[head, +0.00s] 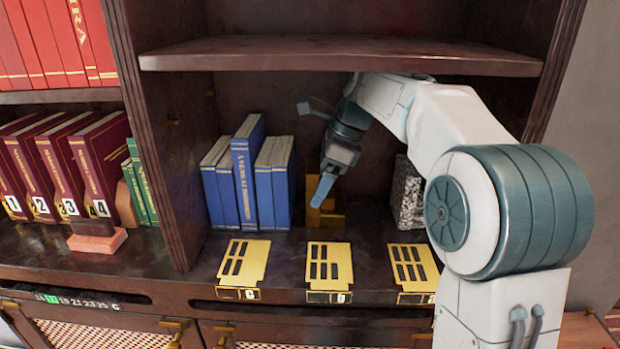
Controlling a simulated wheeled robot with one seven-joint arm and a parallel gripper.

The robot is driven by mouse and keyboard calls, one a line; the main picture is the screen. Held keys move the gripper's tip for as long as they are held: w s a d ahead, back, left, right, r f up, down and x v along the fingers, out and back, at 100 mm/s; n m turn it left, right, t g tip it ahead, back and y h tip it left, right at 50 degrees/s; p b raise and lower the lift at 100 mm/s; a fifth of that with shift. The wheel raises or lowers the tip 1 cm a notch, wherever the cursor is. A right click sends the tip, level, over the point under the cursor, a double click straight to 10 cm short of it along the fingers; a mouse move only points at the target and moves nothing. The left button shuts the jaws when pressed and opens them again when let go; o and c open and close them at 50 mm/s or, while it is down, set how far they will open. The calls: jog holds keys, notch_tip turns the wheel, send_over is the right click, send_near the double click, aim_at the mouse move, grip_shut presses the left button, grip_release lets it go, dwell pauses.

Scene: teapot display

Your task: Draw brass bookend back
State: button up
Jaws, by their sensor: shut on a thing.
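The brass bookend (328,218) stands on the shelf to the right of the blue books, with a low step-like shape. My gripper (321,192) reaches down into the shelf bay from the upper right. Its fingers are shut on the bookend's upper part, and they hide some of it.
A speckled grey block (406,194) stands to the right, partly behind my arm. Yellow slotted plates (330,266) lie along the front edge. The upper shelf (340,56) hangs above my arm.

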jog(key=shift+d, duration=1.1)
jog(key=o, duration=1.6)
jog(key=shift+o, duration=0.2)
